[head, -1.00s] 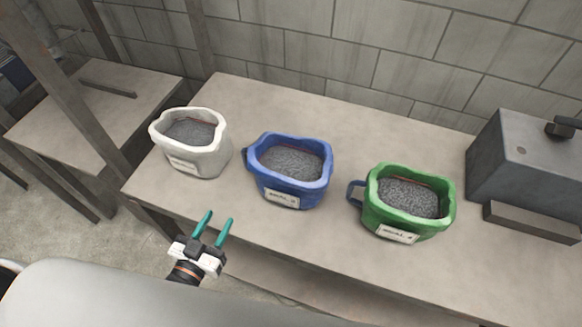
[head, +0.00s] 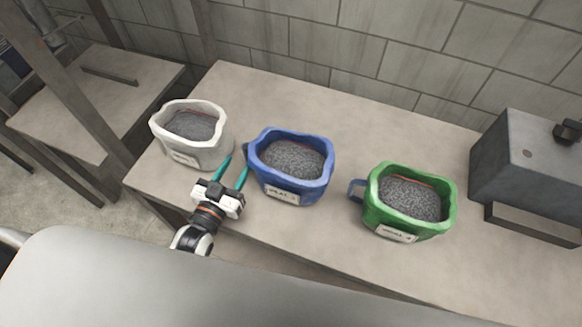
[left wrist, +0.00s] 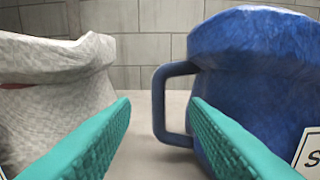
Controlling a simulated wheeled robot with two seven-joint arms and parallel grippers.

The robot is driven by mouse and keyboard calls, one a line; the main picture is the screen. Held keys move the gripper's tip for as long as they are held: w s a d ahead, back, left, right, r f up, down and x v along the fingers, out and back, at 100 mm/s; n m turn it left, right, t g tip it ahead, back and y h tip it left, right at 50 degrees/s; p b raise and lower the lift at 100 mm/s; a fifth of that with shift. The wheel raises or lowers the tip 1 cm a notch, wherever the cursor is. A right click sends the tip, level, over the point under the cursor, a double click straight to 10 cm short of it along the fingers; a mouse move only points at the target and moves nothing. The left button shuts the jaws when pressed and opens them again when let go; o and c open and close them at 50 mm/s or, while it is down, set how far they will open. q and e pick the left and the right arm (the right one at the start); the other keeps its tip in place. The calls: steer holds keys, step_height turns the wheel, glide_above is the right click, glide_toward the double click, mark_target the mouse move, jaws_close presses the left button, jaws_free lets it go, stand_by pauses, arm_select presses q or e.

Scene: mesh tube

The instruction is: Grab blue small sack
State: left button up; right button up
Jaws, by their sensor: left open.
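The blue small sack (head: 291,166) stands upright in the middle of the table, filled with dark grey grains and labelled on its front. In the left wrist view the blue sack (left wrist: 255,75) is on the right, with its loop handle (left wrist: 160,100) ahead, between the two fingertips in the picture. My left gripper (head: 234,173) is open and empty, with teal fingers, between the white sack (head: 193,150) and the blue sack. Whether a finger touches the blue sack, I cannot tell. My right gripper does not show.
The white sack also shows at the left of the left wrist view (left wrist: 60,110), close to a finger. A green sack (head: 408,214) stands to the right on the table (head: 335,225). A grey metal box (head: 525,165) stands at the far right. A block wall is behind.

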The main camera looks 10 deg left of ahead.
mark_target(243, 153)
arm_select(q)
steer(key=w, duration=0.4)
steer(key=shift+d+p, duration=0.2)
steer(key=shift+p, duration=0.15)
steer(key=shift+s, duration=0.15)
jaws_close()
stand_by(0.8)
steer(key=shift+r, duration=0.15)
